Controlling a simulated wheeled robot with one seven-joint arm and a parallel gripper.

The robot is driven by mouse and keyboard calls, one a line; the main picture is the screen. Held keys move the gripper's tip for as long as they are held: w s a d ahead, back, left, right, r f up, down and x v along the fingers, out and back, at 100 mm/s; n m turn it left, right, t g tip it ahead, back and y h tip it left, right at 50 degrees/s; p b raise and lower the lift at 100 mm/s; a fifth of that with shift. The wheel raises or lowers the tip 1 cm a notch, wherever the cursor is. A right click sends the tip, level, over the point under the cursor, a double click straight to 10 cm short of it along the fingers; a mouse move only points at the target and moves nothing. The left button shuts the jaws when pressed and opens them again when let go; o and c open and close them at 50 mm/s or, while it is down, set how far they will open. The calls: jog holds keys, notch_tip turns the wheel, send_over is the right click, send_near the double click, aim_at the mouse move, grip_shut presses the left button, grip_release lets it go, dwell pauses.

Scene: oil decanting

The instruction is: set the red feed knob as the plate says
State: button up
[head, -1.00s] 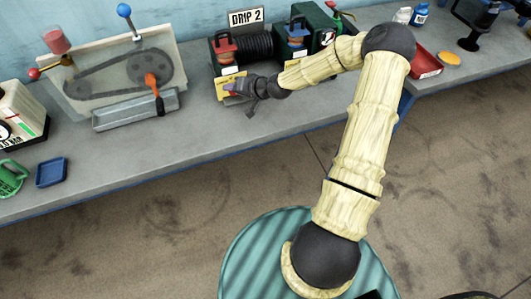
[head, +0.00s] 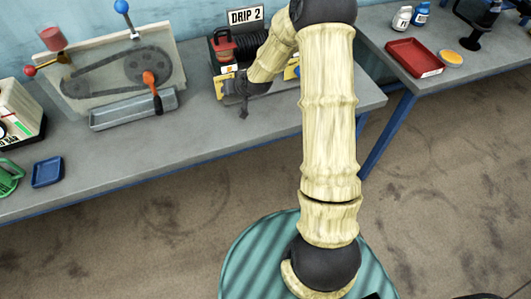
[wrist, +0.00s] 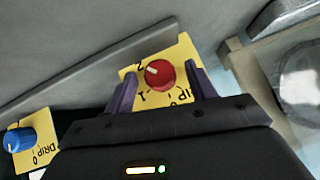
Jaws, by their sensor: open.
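The red knob (wrist: 160,75) sits on a yellow dial plate (wrist: 184,50) with the marks 2, 1 and part of the word DRIP visible. Its white pointer mark faces the upper left, roughly toward the 2. My gripper (wrist: 163,69) is open, with one dark purple finger on each side of the knob; I cannot tell whether they touch it. In the head view my gripper (head: 238,90) is at the front of the left machine and hides the knob. The sign (head: 246,16) above that machine reads DRIP 2.
A blue knob (wrist: 20,138) on another yellow plate is at lower left in the wrist view. In the head view, a belt panel (head: 105,75) with a grey trough (head: 133,109) stands left of my gripper. A red tray (head: 414,57) is on the right bench.

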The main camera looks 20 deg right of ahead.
jog(key=shift+a+r+n+h+p, duration=0.1)
jog(key=shift+a+n+h+p, duration=0.1)
jog(key=shift+n+h+p, duration=0.45)
jog(key=shift+a+n+h+p, duration=0.15)
jog(key=shift+n+h+p, duration=0.1)
jog(key=shift+h+p, duration=0.7)
jog(key=shift+s+r, duration=0.25)
jog(key=shift+s, duration=0.05)
jog(key=v, duration=1.6)
jog(key=s+d+f+g+b, duration=0.1)
jog(key=s+f+g+b, duration=0.2)
jog(key=s, duration=0.6)
jog(key=s+f+g+y+b, duration=0.1)
jog(key=s+f+g+b, duration=0.2)
jog(key=s, duration=0.6)
notch_tip(320, 180, down, 2)
jog(key=shift+d+m+b, duration=0.35)
jog(key=shift+m+b, duration=0.05)
jog(key=shift+b, duration=0.65)
jog(key=shift+s, duration=0.1)
notch_tip(320, 180, up, 14)
jog(key=p, duration=1.4)
